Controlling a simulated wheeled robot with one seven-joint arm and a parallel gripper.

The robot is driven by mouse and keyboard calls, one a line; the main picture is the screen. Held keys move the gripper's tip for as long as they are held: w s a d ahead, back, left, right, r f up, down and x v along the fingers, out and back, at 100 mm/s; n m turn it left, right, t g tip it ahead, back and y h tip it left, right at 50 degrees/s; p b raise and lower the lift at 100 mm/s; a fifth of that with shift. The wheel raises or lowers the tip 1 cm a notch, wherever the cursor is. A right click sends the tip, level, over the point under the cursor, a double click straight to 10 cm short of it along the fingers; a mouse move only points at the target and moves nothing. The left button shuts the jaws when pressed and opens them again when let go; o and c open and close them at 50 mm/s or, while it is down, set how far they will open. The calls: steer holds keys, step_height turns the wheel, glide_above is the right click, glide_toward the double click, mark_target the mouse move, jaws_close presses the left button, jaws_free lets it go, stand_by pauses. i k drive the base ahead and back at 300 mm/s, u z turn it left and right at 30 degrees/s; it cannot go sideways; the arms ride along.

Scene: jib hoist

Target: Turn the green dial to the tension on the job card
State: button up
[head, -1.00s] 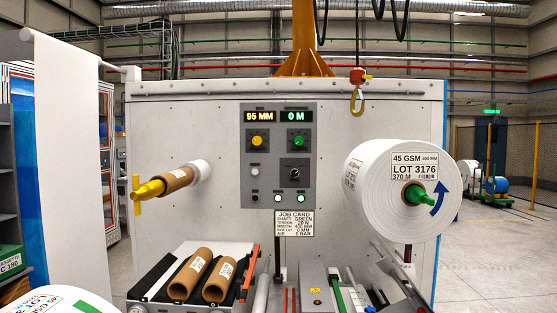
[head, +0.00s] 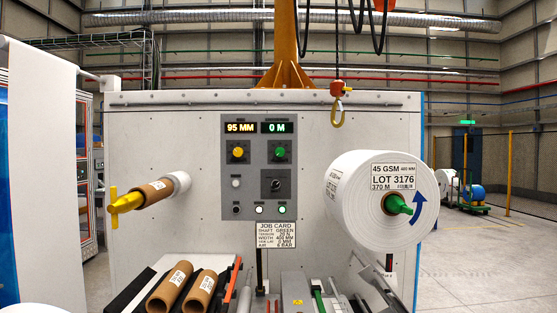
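The green dial (head: 280,152) is a round knob on the grey control panel (head: 260,208), below the green display (head: 279,127) reading 0 M. A yellow dial (head: 238,152) sits to its left, under an amber display (head: 239,127) reading 95 MM. The dial's pointer position is too small to read. The job card (head: 276,235) hangs below the panel. It lists shaft GREEN, a tension that looks like 20 N, and width 400 MM; its small print is blurred. My gripper is not in view.
A white roll (head: 370,200) on a green shaft (head: 398,204) juts out at right. A brown core (head: 150,193) on a yellow-ended shaft juts out at left. Two cores (head: 169,287) lie on a rack below. An orange hoist hook (head: 338,105) hangs above right.

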mark_target(280, 152)
steer(key=k, duration=0.45)
steer(key=u, duration=0.65)
steer(key=i, duration=1.3)
steer(key=z, duration=0.3)
